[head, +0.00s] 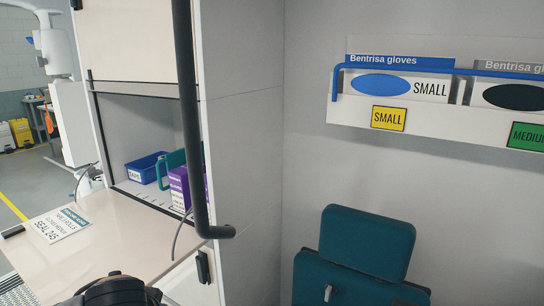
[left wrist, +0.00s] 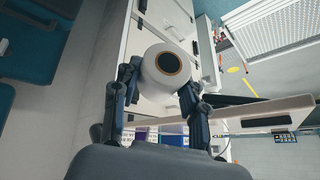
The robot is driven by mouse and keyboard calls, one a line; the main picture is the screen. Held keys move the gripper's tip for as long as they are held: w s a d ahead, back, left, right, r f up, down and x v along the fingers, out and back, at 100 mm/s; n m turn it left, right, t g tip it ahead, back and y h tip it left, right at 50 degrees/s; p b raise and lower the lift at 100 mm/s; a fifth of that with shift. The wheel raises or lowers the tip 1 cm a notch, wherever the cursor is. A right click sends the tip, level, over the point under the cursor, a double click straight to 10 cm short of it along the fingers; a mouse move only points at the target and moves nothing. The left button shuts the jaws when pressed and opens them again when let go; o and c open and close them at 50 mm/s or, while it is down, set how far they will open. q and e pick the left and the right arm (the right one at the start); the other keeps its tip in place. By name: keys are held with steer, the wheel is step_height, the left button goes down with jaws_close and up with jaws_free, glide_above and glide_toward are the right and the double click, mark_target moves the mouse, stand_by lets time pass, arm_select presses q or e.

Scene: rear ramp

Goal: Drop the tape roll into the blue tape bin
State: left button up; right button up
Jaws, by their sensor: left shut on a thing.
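The tape roll (left wrist: 165,67) is white with a brown core ring around a dark hole. In the left wrist view it sits between the two dark fingers of my left gripper (left wrist: 160,80), which is shut on it. The blue tape bin (head: 147,167), labelled TAPE, stands inside the open cabinet compartment in the head view. Its inside is mostly hidden by its front wall. I cannot make out the tape roll in the head view. My right gripper is in neither view.
Beside the bin are a purple box (head: 180,187) and a teal holder (head: 163,172). A printed card (head: 60,225) lies on the fold-down worktop (head: 120,245). A thick dark rail (head: 185,110) crosses in front of the cabinet edge. A teal seat (head: 367,242) stands right.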

arm_select(q)
steer(key=shift+d+f, duration=0.25)
steer(key=shift+f, duration=0.3)
steer(key=shift+d+f, duration=0.25)
steer(key=shift+f, duration=0.25)
steer(key=shift+d+f+n, duration=0.2)
steer(key=shift+f+n, duration=0.05)
steer(key=shift+n, duration=0.15)
steer(key=shift+s+d+y, duration=0.15)
steer(key=shift+s+y, duration=0.1)
steer(key=shift+y, duration=0.05)
steer(key=shift+f, duration=0.15)
